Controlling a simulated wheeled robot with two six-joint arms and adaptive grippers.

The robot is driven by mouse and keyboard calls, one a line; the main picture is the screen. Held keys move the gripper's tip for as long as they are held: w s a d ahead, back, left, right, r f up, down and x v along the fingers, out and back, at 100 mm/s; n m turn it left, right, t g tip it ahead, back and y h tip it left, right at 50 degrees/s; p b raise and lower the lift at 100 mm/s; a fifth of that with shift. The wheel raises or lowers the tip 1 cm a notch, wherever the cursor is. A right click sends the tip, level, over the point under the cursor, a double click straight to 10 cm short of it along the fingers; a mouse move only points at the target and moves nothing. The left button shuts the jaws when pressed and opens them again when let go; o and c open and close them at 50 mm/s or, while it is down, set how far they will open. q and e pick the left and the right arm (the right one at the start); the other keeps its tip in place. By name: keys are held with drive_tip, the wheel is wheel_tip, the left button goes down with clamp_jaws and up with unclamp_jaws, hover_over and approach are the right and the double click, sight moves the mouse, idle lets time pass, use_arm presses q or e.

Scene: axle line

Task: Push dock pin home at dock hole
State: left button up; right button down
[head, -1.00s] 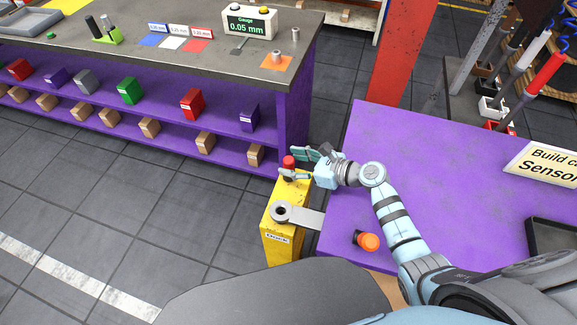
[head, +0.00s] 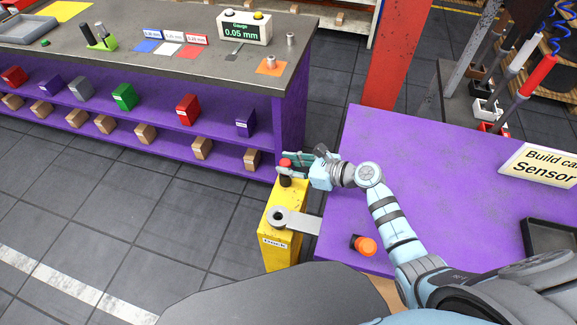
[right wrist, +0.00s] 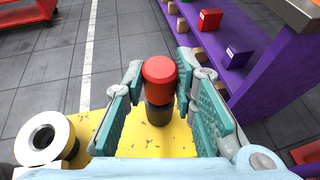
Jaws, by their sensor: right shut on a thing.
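The dock pin, with a red head (head: 286,163) and a dark lower part, stands upright at the far end of the yellow post marked Dock (head: 285,253). My right gripper (head: 288,170) is shut on it, with one finger on each side. In the right wrist view the red head (right wrist: 160,72) rises between the teal finger pads, its dark part (right wrist: 158,113) over the yellow top. The pin's lower end is hidden. A grey ring with a dark hole (head: 280,217) lies at the post's near end, on a grey arm from the purple table; the pin is apart from it. My left gripper is out of view.
The purple table (head: 420,190) carries an orange-capped piece (head: 366,246), a sign (head: 543,165) and a dark tray (head: 551,247). A long purple bench (head: 293,115) with bins stands beyond the post. Tiled floor lies open at left.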

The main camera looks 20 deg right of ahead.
wheel_tip(320, 180, up, 17)
drive_tip(key=p, duration=0.5)
drive_tip(key=n+g+y+b, duration=0.4)
drive_tip(key=n+g+b, duration=0.2)
hover_over(284, 215)
wheel_tip(284, 215, down, 7)
drive_tip(key=shift+r, duration=0.15)
wheel_tip(284, 215, down, 5)
drive_tip(key=shift+f+b, duration=0.15)
drive_tip(key=shift+b, duration=0.3)
drive_tip(key=shift+f, duration=0.15)
drive_tip(key=shift+f, duration=0.1)
drive_tip(key=shift+f+b, duration=1.05)
drive_tip(key=shift+f, duration=1.75)
